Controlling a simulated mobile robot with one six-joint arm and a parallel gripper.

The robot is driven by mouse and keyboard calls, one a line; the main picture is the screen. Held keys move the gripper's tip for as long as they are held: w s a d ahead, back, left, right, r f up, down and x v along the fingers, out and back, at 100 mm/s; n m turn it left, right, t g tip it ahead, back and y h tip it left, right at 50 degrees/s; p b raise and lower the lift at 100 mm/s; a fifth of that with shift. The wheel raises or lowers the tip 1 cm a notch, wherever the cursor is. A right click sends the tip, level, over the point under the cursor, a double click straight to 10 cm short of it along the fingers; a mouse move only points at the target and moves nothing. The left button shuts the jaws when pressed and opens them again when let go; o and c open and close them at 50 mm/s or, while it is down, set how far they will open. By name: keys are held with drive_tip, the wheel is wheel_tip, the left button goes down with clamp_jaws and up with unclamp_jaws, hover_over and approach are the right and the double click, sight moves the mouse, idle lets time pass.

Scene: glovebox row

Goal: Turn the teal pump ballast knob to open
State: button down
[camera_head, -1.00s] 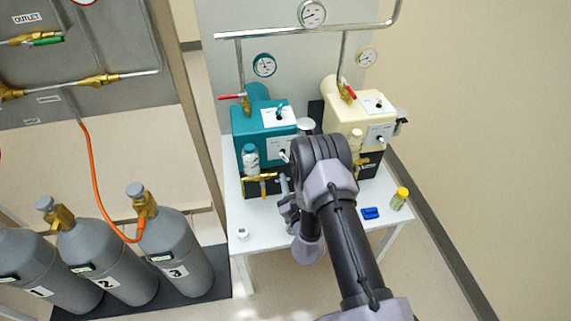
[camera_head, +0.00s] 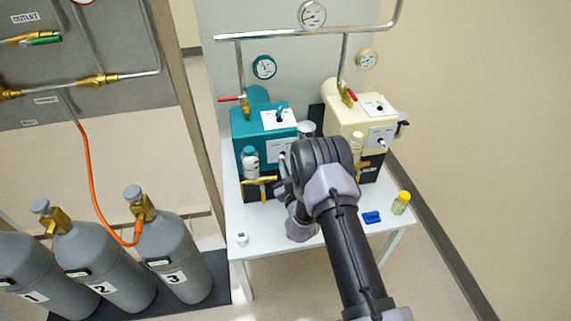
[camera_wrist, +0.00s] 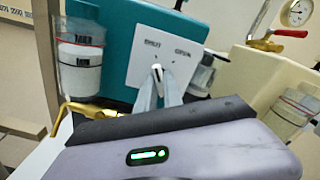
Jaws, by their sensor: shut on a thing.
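The teal pump (camera_head: 250,128) stands on the white table, with a white front panel that also shows in the wrist view (camera_wrist: 180,42). The panel has two labels; the right one appears to read OPEN, the left is blurred. The ballast knob (camera_wrist: 157,69) is a small pale lever below the labels, nearly upright, its top close to the left mark. My gripper (camera_wrist: 158,88) has its two grey fingers on either side of the knob and is shut on it. In the head view my gripper (camera_head: 284,178) is at the pump's front, and my arm partly hides this area.
A cream pump (camera_head: 345,100) stands at the right. A clear bottle (camera_head: 250,165) and brass valve (camera_head: 259,181) sit at the teal pump's left front. A blue item (camera_head: 371,217), a yellow-capped vial (camera_head: 401,203) and a small white item (camera_head: 242,239) lie on the table (camera_head: 235,215).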

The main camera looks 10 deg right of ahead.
drive_tip(key=shift+m, duration=2.8)
drive_tip(key=c, duration=1.5)
unclamp_jaws()
drive_tip(key=shift+s, duration=0.1)
drive_tip(key=s+p, duration=0.4)
drive_tip(key=s, duration=1.3)
drive_tip(key=shift+s, duration=0.15)
